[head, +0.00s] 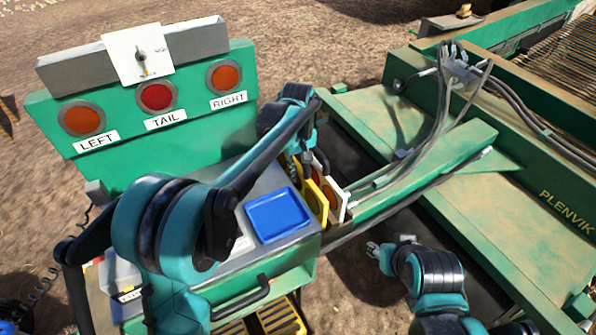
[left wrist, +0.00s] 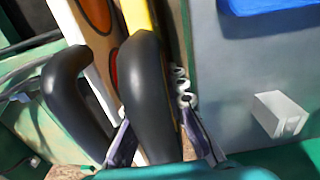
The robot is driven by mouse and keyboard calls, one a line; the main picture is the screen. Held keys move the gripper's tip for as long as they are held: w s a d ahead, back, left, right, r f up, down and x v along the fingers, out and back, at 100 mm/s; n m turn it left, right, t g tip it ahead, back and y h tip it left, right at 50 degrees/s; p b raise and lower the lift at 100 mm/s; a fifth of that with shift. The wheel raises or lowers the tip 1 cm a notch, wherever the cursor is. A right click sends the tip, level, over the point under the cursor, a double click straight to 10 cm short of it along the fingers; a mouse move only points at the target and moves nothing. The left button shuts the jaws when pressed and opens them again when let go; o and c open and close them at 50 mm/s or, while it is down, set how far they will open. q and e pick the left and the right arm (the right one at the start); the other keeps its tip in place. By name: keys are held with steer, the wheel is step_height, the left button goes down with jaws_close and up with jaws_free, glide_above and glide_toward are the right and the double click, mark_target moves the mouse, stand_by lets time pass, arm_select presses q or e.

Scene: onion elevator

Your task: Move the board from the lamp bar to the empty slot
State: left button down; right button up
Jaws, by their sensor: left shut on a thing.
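The lamp bar (head: 60,72) is a grey bar along the top of the green lamp panel. A white plate (head: 122,62) with a small dark dial or switch hangs over its middle. A yellow board (head: 318,203) and a white board (head: 335,208) stand on edge, close together, in the rack beside the grey box. My left gripper (head: 305,150) is over these boards. In the left wrist view, its fingers (left wrist: 162,143) are shut on a thick black handle (left wrist: 148,80) at the yellow board. My right gripper (head: 375,248) is away, low over the machine; its finger gap is unclear.
A blue tray (head: 277,215) lies on the grey box beside the boards. Another black handle (left wrist: 62,100) curves close to my left fingers, by the white board. Hoses (head: 440,110) and a green beam (head: 430,172) lie to the right.

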mark_target(298, 159)
arm_select(q)
steer(key=shift+f+b, duration=0.55)
steer(key=shift+f, duration=0.45)
steer(key=c, duration=1.5)
jaws_free()
steer(key=shift+o, duration=0.2)
steer(key=shift+c, duration=0.4)
steer(key=o, duration=0.3)
steer(key=shift+o, duration=0.3)
steer(key=shift+a+r+p, duration=0.15)
steer(key=shift+r+p, duration=1.2)
steer(key=shift+r, duration=0.5)
steer(key=shift+r+p, duration=1.3)
steer(key=shift+r, duration=0.45)
